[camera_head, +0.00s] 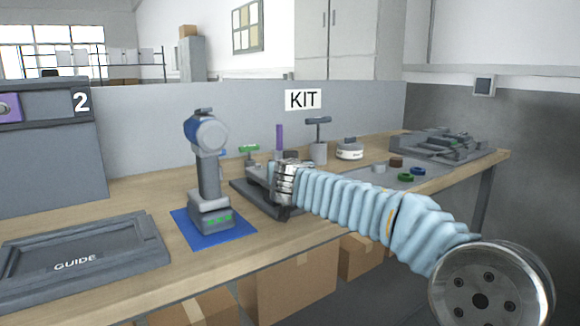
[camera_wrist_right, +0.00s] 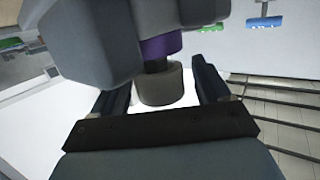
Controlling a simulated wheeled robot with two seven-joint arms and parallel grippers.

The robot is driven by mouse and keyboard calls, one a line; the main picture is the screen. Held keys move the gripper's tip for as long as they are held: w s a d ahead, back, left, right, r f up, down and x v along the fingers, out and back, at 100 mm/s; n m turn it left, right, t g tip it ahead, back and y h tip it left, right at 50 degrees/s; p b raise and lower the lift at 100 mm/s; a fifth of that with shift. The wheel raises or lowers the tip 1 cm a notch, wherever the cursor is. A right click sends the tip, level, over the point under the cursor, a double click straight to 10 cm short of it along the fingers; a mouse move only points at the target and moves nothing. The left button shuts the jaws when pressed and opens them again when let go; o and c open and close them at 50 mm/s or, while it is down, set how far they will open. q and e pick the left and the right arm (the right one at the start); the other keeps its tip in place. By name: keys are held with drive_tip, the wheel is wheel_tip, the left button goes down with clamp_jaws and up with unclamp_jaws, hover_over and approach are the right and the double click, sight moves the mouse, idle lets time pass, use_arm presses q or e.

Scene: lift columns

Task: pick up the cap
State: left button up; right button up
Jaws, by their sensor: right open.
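In the right wrist view, a short grey-brown round piece (camera_wrist_right: 160,84), which looks like the cap, sits between the two fingers of my right gripper (camera_wrist_right: 161,92). A narrow dark stem and a purple band (camera_wrist_right: 161,47) adjoin it. The fingers are apart, with a gap on both sides of the piece. In the head view, my right gripper (camera_head: 285,182) is over the dark fixture (camera_head: 249,194) at mid-bench. A purple upright piece (camera_head: 279,137) and a dark brown piece (camera_head: 291,154) show just behind it. My left gripper is not in view.
A blue-grey power tool (camera_head: 208,165) stands on a blue mat (camera_head: 242,225) left of my right gripper. A GUIDE tray (camera_head: 80,262) lies at the left. A T-handled tool (camera_head: 319,140), a white round item (camera_head: 349,149) and a grey tray (camera_head: 437,171) with small rings are to the right.

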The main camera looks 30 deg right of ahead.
drive_tip(key=c, duration=1.1)
wheel_tip(320, 180, up, 18)
drive_tip(key=p, duration=0.2)
drive_tip(key=shift+r, duration=0.25)
